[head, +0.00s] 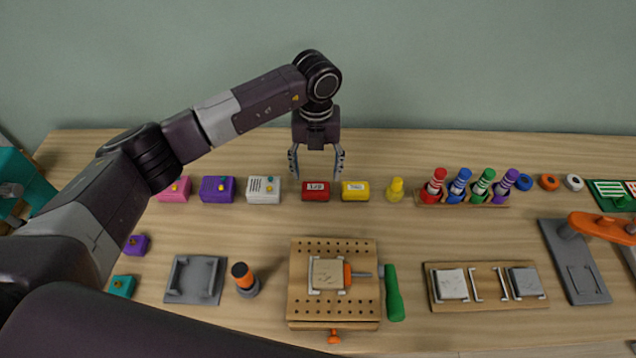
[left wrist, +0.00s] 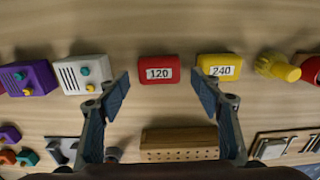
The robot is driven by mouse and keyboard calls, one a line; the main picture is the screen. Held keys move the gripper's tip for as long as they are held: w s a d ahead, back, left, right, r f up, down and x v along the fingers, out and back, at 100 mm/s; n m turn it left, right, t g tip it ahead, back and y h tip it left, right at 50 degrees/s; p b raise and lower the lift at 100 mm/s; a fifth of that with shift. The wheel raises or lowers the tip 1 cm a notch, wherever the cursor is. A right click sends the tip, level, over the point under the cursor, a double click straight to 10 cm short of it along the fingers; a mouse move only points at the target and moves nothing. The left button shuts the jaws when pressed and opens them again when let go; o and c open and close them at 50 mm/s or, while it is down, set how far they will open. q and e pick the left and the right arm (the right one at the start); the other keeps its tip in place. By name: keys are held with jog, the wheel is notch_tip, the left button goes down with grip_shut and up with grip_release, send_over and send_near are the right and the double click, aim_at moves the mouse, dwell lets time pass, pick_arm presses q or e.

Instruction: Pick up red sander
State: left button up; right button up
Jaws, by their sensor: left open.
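The red sander (head: 316,190) is a small red block with a white label, lying on the table near the back edge in the head view. In the left wrist view the red sander (left wrist: 158,69) shows the label "120". My left gripper (head: 316,172) is open and empty, pointing down just above and around the red sander in the head view. In the left wrist view its fingers (left wrist: 160,92) are spread wide, with the red sander between and beyond them. The gripper appears apart from the sander. My right gripper is not in view.
A yellow sander (head: 355,191) labelled 240 lies close on the right, and a white box (head: 263,190) on the left. A yellow knobbed piece (head: 396,190) and a rack of coloured bottles (head: 462,200) stand further right. A perforated wooden board (head: 300,310) lies in front.

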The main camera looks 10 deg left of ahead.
aim_at(315, 186)
pick_arm(q)
jog(key=shift+s+f, duration=0.15)
jog(key=shift+f, duration=0.35)
jog(key=f+p, duration=0.1)
jog(key=f, duration=0.3)
jog(key=shift+s+f+p, duration=0.2)
jog(key=shift+p, duration=0.2)
jog(key=shift+f, duration=0.4)
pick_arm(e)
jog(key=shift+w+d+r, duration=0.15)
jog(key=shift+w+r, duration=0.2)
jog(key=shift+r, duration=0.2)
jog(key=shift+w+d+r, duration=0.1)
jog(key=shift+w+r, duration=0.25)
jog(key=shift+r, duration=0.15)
pick_arm(q)
jog(key=shift+c, duration=0.2)
jog(key=c, duration=0.9)
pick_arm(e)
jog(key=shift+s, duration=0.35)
pick_arm(q)
jog(key=shift+r, duration=0.15)
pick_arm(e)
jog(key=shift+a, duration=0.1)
